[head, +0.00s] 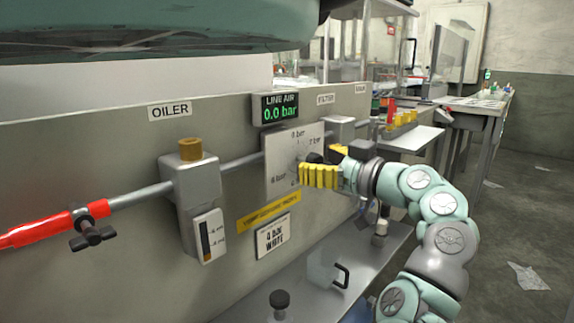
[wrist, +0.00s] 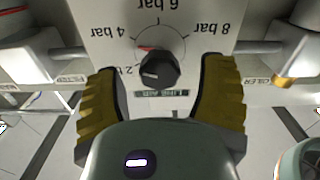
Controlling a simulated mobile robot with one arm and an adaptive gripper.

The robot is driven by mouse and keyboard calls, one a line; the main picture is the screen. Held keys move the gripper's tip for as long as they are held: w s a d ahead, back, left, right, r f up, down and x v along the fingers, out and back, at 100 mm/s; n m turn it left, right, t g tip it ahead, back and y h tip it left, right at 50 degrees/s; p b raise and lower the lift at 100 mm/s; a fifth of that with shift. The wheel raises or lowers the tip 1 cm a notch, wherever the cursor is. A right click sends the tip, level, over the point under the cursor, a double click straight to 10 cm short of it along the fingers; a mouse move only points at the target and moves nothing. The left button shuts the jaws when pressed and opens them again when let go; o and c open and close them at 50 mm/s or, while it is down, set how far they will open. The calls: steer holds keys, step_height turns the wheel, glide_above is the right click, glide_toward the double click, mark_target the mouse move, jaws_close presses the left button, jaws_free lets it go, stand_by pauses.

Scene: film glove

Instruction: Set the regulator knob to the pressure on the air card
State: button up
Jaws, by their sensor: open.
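The black regulator knob (wrist: 158,70) sits on a pale dial plate (wrist: 100,20) marked 2, 4, 6 and 8 bar, upside down in the wrist view. A small red mark shows just above the knob. My gripper (wrist: 158,66) is open, with one yellow ribbed finger on either side of the knob and visible gaps. The air card (head: 271,238) reads "4 bar WHITE". The line air display (head: 275,108) reads 0.0 bar.
A pipe (head: 238,163) runs along the panel through the oiler (head: 190,185) to the filter (head: 340,130). A red hose (head: 45,230) with a black valve handle (head: 92,236) is at left. A metal shelf (head: 240,305) with a black handle lies below.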

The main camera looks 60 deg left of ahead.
steer(key=shift+s+a, duration=0.2)
steer(key=shift+a, duration=0.45)
steer(key=shift+c, duration=0.2)
steer(key=shift+d, duration=0.1)
steer(key=c, duration=1.1)
steer(key=shift+w+m, duration=0.1)
steer(key=shift+m, duration=1)
steer(key=shift+c, duration=0.3)
steer(key=o, duration=1.2)
